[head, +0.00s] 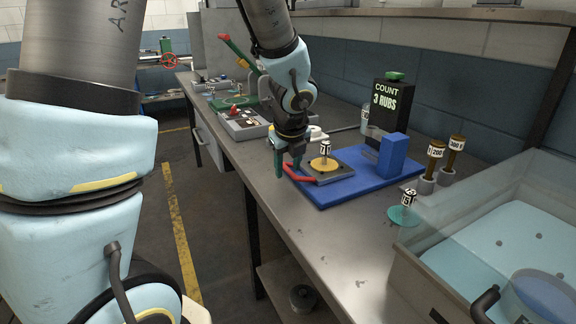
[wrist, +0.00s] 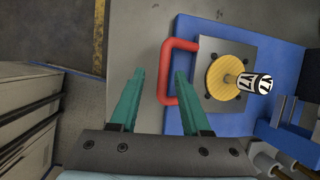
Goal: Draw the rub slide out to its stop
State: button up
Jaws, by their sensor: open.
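The rub slide is a grey plate (head: 341,174) with a yellow disc and a small upright peg marked 17 (head: 325,149). It sits on a blue base (head: 375,180) on the bench. A red U-shaped handle (head: 299,178) sticks out from its left side; the handle (wrist: 165,72) and plate (wrist: 237,92) also show in the wrist view. My gripper (head: 289,180) is open, with teal fingers, at the handle. In the wrist view its fingertips (wrist: 161,74) lie either side of the handle's bar, the right one inside the loop. I cannot tell whether they touch it.
A blue block (head: 394,156) stands on the base, with a black "COUNT 3 RUBS" sign (head: 390,108) behind. A teal dish with a peg (head: 403,214), weights and a clear water tank (head: 480,240) are at right. The floor left of the bench is clear.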

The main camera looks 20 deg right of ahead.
jog(key=d+p+v, duration=0.1)
jog(key=p+v, duration=0.1)
jog(key=v, duration=0.8)
jog(key=shift+a+r, duration=0.4)
jog(key=shift+a, duration=0.1)
jog(key=shift+s, duration=0.1)
jog(key=s+a+f+n+g, duration=0.1)
jog(key=a+f+n, duration=0.3)
jog(key=a+n, duration=0.7)
jog(key=s+a+f+n+g, duration=0.1)
jog(key=a+f+n, duration=0.3)
jog(key=a+n, duration=0.8)
jog(key=n+g, duration=0.1)
jog(key=n, duration=0.8)
jog(key=shift+s+a+y, duration=0.35)
jog(key=shift+s+y, duration=0.05)
